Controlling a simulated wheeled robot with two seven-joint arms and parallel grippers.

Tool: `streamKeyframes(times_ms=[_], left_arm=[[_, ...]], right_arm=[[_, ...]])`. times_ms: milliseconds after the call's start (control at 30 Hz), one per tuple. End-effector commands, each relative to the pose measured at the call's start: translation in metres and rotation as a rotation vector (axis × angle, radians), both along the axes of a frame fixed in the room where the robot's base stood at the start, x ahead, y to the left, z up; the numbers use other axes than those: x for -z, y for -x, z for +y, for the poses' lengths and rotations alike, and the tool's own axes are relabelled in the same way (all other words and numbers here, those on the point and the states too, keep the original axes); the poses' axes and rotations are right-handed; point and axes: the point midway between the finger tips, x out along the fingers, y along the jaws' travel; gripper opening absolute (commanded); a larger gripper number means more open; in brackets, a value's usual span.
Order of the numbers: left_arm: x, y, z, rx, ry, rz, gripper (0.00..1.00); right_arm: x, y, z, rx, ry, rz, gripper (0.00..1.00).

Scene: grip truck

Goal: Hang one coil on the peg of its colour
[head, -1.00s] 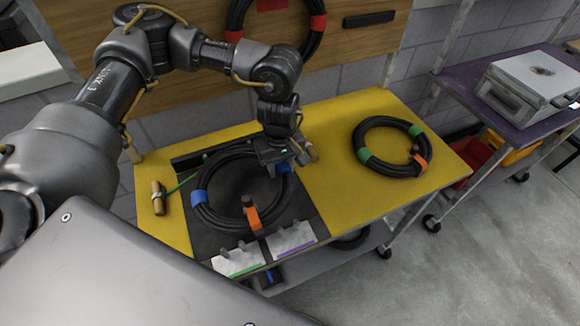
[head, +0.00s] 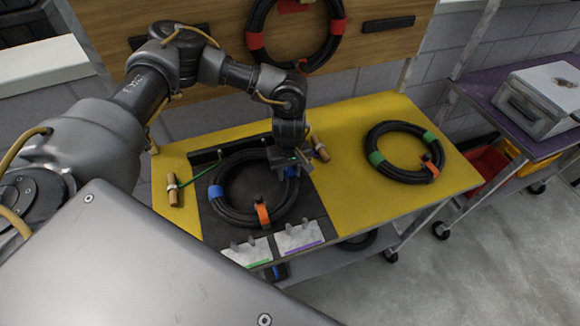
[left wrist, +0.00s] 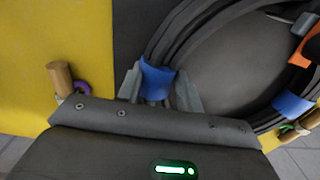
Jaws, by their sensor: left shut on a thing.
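A black coil with blue bands (head: 232,216) and an orange tag (head: 262,213) lies on the dark mat at the left of the yellow table. My left gripper (head: 290,172) is at its back-right side, shut across the ring at a blue band; the left wrist view shows the band (left wrist: 158,78) between the fingers. A coil with green bands (head: 397,176) and an orange tag lies on the table's right half. A coil with red bands (head: 336,45) hangs on the wooden board, below a red label. No blue or green peg shows clearly. My right gripper is not in view.
Wooden-handled pieces lie left (head: 173,190) and right (head: 319,148) of the mat. White cards (head: 298,236) with small posts stand at its front edge. A black bar (head: 388,24) is on the board. A purple shelf with a grey case (head: 545,98) stands at the right.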

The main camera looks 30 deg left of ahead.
Motion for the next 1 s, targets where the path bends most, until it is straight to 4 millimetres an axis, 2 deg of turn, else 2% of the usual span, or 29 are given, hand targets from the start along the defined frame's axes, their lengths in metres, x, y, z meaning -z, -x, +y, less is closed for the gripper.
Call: streamKeyframes(times_ms=[100,133,300,567,667,700,867,967,1000], left_arm=[[0.001,0.001,-0.001,-0.003,0.003,0.001,0.00],[0.003,0.001,-0.001,-0.004,0.003,0.003,0.37],[0.002,0.001,-0.001,-0.003,0.003,0.001,0.58],[0.002,0.001,-0.001,-0.002,0.002,0.002,0.58],[0.003,0.001,-0.001,-0.002,0.002,0.003,0.58],[0.002,0.000,-0.001,-0.001,0.004,-0.001,0.58],[-0.023,0.000,-0.003,0.003,0.005,-0.005,0.58],[-0.044,0.003,-0.003,0.001,0.003,-0.005,0.58],[-0.056,0.002,-0.004,0.000,0.005,-0.005,0.58]], right_arm=[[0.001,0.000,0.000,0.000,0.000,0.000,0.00],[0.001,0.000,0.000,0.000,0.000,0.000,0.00],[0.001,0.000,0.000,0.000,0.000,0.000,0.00],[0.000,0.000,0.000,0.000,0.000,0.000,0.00],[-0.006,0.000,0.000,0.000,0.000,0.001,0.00],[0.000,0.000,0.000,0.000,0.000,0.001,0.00],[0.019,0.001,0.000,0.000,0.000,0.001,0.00],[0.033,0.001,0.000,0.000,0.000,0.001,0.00],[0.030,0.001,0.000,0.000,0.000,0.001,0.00]])
